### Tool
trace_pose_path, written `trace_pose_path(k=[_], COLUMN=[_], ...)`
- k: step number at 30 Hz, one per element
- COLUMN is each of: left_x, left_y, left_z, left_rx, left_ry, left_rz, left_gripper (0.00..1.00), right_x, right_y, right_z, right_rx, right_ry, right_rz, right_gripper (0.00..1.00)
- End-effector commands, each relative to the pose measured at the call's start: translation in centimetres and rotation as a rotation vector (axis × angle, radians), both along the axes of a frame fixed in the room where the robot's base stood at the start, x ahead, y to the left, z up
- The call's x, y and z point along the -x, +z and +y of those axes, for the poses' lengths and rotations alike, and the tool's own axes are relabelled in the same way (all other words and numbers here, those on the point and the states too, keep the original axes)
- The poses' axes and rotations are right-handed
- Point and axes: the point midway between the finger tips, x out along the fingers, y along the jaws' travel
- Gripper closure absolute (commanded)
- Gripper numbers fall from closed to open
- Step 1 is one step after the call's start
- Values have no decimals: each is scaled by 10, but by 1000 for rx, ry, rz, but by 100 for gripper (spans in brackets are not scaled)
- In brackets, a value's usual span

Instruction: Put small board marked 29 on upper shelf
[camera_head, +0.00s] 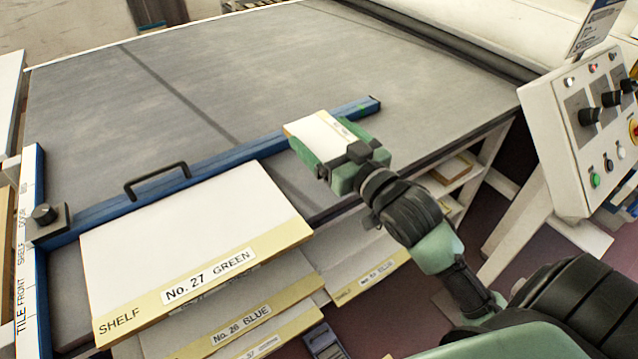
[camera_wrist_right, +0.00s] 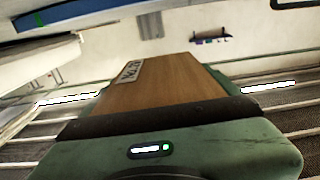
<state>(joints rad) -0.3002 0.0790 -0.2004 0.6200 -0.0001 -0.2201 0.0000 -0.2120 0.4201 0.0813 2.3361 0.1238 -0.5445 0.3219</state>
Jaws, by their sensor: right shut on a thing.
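My right gripper (camera_head: 318,150) is shut on a small board (camera_head: 322,133) with a pale top face and a yellowish edge strip, held over the blue bar by the grey belt. In the right wrist view the board (camera_wrist_right: 165,82) shows a brown wood face and a small label too blurred to read, so I cannot confirm the number 29. Below the belt's right edge is an open rack with white shelves (camera_head: 462,183); a small brown piece (camera_head: 450,169) lies on one. I cannot tell which level is the upper shelf. My left gripper is not in view.
A large pale panel (camera_head: 190,225) marked "SHELF No. 27 GREEN" lies front left, above others, one marked "No. 26 BLUE" (camera_head: 250,308). The blue bar (camera_head: 215,158) with a black handle crosses the belt (camera_head: 270,70). A control box (camera_head: 585,130) stands at the right.

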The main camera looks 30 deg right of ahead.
Motion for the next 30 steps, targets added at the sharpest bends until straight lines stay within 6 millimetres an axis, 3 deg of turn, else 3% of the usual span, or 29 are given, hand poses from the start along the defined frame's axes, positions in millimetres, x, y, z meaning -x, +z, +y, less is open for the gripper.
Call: trace_pose_path(k=[1,3,9,14,21,30], left_x=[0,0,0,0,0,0], left_y=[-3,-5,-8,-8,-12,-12], left_z=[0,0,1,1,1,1], left_rx=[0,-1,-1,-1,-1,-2], left_ry=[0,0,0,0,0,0], left_rz=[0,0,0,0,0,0], left_gripper=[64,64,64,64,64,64], right_x=[1,0,0,0,0,0], right_y=[-18,-35,-70,-82,-116,-120], right_z=[0,0,0,0,0,1], right_rx=[-3,-2,0,0,0,1], right_ry=[0,0,0,1,0,1], right_rz=[6,5,1,0,0,-2], right_gripper=[60,60,60,60,60,60])
